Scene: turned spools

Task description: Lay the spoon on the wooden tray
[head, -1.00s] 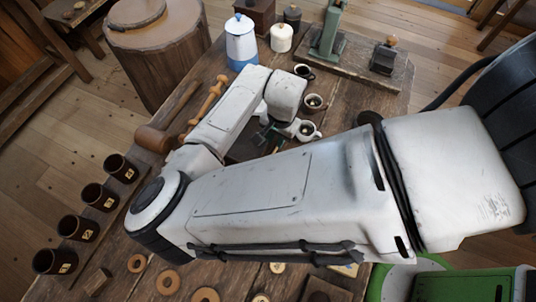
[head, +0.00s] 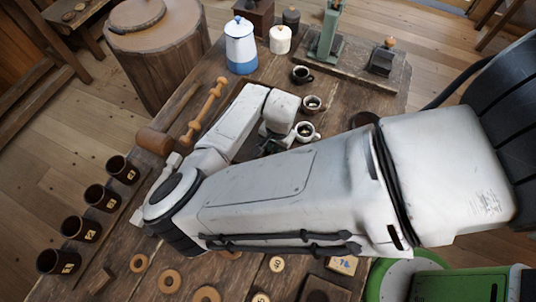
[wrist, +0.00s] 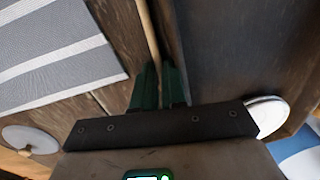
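My gripper (wrist: 160,80) has its two green fingers close together, with only a narrow gap. A thin pale wooden handle (wrist: 147,30), which I take for the spoon, runs from the top edge of the wrist view down between the fingertips. The fingers look shut on it; its far end is out of view. A dark flat wooden surface (wrist: 240,50), apparently the tray, lies just right of the fingers and handle. In the head view, my own arm hides the spoon and most of the tray area, and my gripper (head: 268,147) is partly hidden.
A grey-and-white striped cloth (wrist: 55,55) lies left of my gripper. Cups (head: 306,132) stand just right of it in the head view.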

